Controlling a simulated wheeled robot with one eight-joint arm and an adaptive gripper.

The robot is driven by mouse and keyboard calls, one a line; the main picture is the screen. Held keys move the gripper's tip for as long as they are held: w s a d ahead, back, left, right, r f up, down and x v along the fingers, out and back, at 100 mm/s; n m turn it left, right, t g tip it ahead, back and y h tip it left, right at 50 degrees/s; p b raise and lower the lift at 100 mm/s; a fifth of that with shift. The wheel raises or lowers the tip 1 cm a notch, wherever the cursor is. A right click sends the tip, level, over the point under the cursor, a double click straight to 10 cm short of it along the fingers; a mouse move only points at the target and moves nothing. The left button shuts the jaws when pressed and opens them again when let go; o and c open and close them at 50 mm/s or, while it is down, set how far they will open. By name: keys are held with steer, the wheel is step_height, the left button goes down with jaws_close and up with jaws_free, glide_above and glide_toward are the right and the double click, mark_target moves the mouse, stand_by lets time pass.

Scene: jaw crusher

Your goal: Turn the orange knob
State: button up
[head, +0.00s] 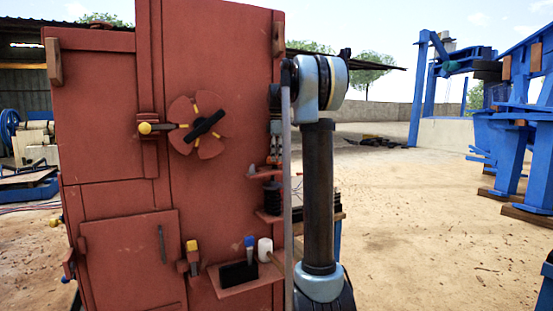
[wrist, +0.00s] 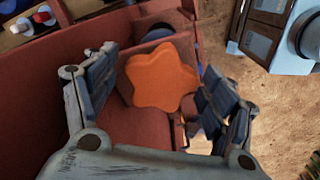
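The orange knob (wrist: 160,78) is star-shaped with rounded lobes and shows in the wrist view, just above the middle. It sits in front of a red metal surface. My gripper (wrist: 155,88) is open, with one finger to the left of the knob and the other to its right. Gaps show between the fingers and the knob, and I see no clear contact. In the head view I cannot make out the orange knob; my arm covers part of the cabinet's right side.
The red cabinet (head: 110,190) fills the left of the head view. A red wheel (head: 203,146) with a black handle and a yellow-tipped latch (head: 146,128) are on its front. A small shelf (head: 225,289) sticks out low. Open sandy ground lies right, before blue steel frames (head: 512,140).

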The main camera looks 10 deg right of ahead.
steer(key=shift+r, duration=0.1)
step_height(320, 180, up, 12)
stand_by(0.8)
steer(key=shift+f, duration=0.2)
steer(key=s+f+m+t, duration=0.1)
steer(key=s+f+m, duration=0.3)
steer(key=s+f, duration=0.6)
steer(key=s+f+m, duration=0.4)
steer(key=s+f, duration=0.2)
steer(key=s, duration=0.8)
steer(key=s+f+m, duration=0.3)
steer(key=s+f, duration=0.7)
steer(key=f, duration=0.3)
steer(key=s+a+f+m+t, duration=0.1)
steer(key=s+f+m, duration=0.3)
steer(key=s+f, duration=0.6)
step_height(320, 180, down, 3)
steer(key=shift+r, duration=0.1)
